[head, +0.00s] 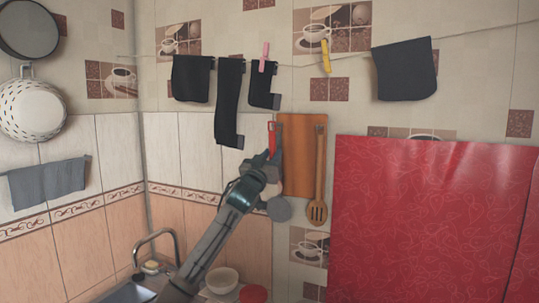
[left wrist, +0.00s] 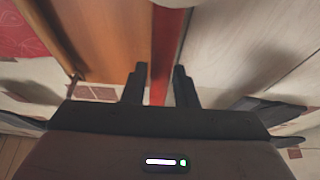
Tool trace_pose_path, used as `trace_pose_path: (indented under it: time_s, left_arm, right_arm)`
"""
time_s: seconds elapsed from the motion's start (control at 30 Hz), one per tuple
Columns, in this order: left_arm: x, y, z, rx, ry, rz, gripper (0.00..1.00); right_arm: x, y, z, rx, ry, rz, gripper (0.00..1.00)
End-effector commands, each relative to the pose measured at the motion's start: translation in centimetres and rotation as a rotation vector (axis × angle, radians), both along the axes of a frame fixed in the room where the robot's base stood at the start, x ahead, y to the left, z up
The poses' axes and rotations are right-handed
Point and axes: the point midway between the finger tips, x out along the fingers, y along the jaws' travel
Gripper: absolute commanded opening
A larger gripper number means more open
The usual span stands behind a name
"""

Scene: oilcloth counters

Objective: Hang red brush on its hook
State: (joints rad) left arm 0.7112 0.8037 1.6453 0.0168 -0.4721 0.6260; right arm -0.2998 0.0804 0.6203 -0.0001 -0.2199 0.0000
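The red brush (head: 272,138) is upright against the tiled wall, just left of the wooden cutting board (head: 296,135). In the left wrist view its red handle (left wrist: 160,80) runs between the two fingers. My left gripper (head: 273,157) is at the wall below the brush's upper part, its fingers closed in on the handle. The left wrist view shows the dark fingers (left wrist: 160,85) close on either side of it. The hook is too small to make out, and I cannot tell whether the brush touches it. My right gripper is not in view.
A slotted wooden spatula (head: 318,185) and a round grey utensil (head: 279,209) hang nearby. Dark cloths (head: 229,100) hang on a line above. A red oilcloth panel (head: 430,220) fills the right. A sink faucet (head: 157,240) and a white bowl (head: 222,280) are below.

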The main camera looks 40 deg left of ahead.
Motion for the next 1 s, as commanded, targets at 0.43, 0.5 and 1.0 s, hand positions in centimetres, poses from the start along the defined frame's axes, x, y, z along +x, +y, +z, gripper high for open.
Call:
trace_pose_path:
  time_s: [0.43, 0.5, 1.0]
  left_arm:
    - [-0.3, -0.1, -0.1, 0.004, -0.005, -0.001, 0.44]
    - [-0.8, -0.2, -0.4, 0.005, -0.006, -0.001, 0.44]
    - [-7.4, -2.4, -4.2, 0.007, 0.000, 0.000, 0.44]
  right_arm:
    - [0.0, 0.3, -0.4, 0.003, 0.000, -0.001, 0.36]
    - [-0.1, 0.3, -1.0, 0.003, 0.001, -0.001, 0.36]
    - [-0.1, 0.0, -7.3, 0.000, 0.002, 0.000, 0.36]
